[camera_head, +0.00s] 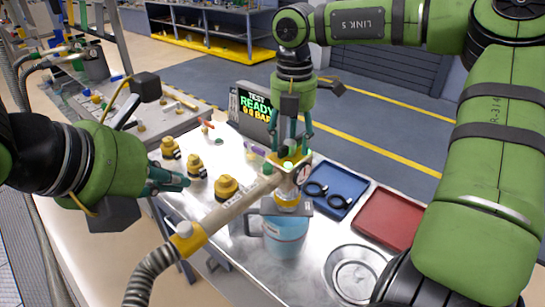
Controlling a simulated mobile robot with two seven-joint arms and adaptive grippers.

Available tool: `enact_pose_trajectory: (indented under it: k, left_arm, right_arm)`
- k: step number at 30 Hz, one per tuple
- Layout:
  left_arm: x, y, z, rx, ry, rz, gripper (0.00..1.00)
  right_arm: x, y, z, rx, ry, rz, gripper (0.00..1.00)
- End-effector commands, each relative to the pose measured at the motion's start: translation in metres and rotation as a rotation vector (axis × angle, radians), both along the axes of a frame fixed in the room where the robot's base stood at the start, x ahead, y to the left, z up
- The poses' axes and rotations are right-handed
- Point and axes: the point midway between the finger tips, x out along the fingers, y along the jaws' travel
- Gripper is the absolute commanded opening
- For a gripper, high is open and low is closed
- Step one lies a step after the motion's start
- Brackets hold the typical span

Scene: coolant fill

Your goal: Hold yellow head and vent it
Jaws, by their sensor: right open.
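A yellow head (283,158) with a green and white top sits at the upper end of a beige tube (238,205). My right gripper (291,142) points down over it from above, its fingers open on both sides of the head; I cannot tell whether they touch it. Below the head is a yellow neck (287,196) above a clear jug (285,235) of light-blue liquid. My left gripper (180,181) is at the left, its fingers pointing right beside the yellow fittings. Its fingertips overlap in the view, so its opening is unclear.
Three yellow fittings (227,187) stand on the metal bench. A blue tray (333,188) with black rings, a red tray (388,218) and a round metal dish (353,272) lie at the right. A corrugated hose (150,272) runs toward the front left.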

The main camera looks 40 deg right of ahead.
Motion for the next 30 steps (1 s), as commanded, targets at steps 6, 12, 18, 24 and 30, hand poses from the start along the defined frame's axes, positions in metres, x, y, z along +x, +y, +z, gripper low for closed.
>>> enact_pose_trajectory:
  k: [6, 12, 18, 24, 30]
  left_arm:
    - [0.000, 0.000, 0.000, 0.000, 0.000, 0.000, 0.00]
    - [0.000, 0.000, 0.000, 0.000, 0.000, 0.000, 0.00]
    - [0.000, 0.000, 0.000, 0.000, 0.000, 0.000, 0.00]
    - [0.000, 0.000, 0.000, 0.000, 0.000, 0.000, 0.00]
    - [0.000, 0.000, 0.000, 0.000, 0.000, 0.000, 0.00]
  right_arm:
    - [0.001, 0.000, 0.017, -0.004, -0.003, -0.001, 0.55]
    - [0.001, -0.001, 0.059, -0.004, -0.003, -0.003, 0.55]
    - [0.001, -0.001, 0.098, -0.003, -0.004, -0.002, 0.55]
    - [0.000, -0.001, 0.117, -0.001, -0.001, -0.001, 0.55]
    - [0.000, 0.000, 0.120, 0.001, 0.000, 0.001, 0.55]
